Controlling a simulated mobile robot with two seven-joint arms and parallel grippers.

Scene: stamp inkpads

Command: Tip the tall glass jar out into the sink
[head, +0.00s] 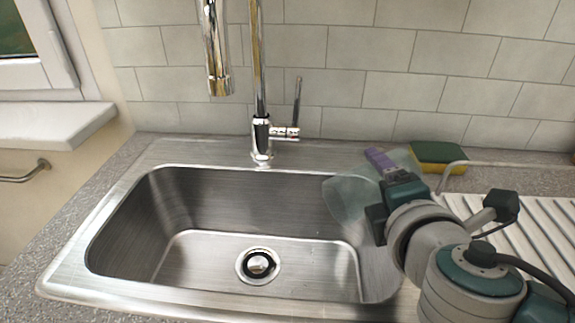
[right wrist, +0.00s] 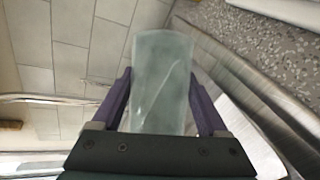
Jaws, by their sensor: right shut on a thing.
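The tall glass jar (head: 346,197) is clear and slightly greenish. My right gripper (head: 382,172) is shut on it at the right side of the sink (head: 120,218). The jar is tilted, with its left end low over the right part of the basin. The right wrist view shows the jar (right wrist: 161,85) between the two purple fingers of the right gripper (right wrist: 163,103). I cannot make out any contents in the jar. The gripper hides part of it in the head view. My left gripper is not in view.
A chrome faucet (head: 261,130) rises behind the basin, its spout (head: 219,85) hanging over the back edge. The drain (head: 258,265) is in the basin floor. A yellow and green sponge (head: 438,156) lies behind the ribbed drainboard (head: 535,215). The basin is empty.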

